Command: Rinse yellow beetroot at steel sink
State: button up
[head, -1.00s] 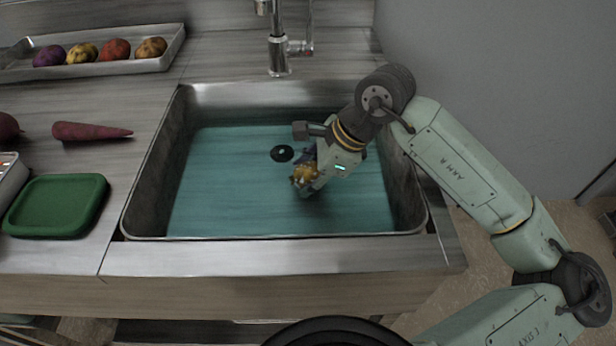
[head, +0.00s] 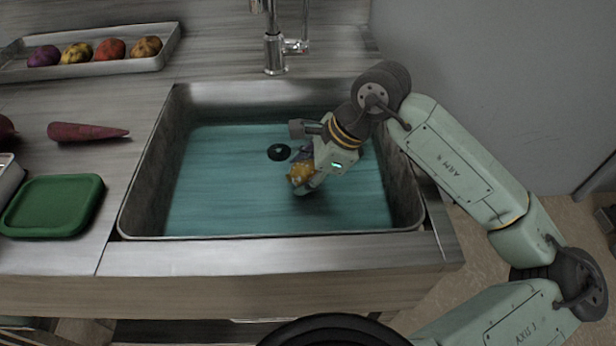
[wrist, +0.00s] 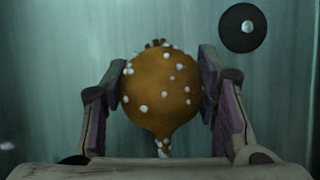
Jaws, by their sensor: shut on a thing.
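The yellow beetroot (head: 299,173) is in my gripper (head: 303,170), inside the steel sink (head: 150,177). In the wrist view the beetroot (wrist: 160,88) is orange-yellow, with whitish specks or droplets over its skin and its thin root end pointing toward the palm. The two fingers of my gripper (wrist: 162,92) press on its left and right sides. The sink has a teal, water-like surface across its bottom, and a dark round drain (head: 279,152) shows left of the gripper. Whether the beetroot touches the water or bottom, I cannot tell.
The faucet (head: 275,50) stands behind the sink. A metal tray (head: 165,55) with several vegetables is at the back left. A long dark-red root (head: 88,132) and a green-lidded box (head: 53,206) lie on the left counter. The sink's left half is free.

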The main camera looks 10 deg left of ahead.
dwell(0.6)
jog(key=shift+r+p, duration=4.05)
jog(key=shift+r, duration=5.65)
jog(key=shift+c, duration=0.2)
notch_tip(320, 180, up, 4)
jog(key=p, duration=0.2)
send_over(305, 170)
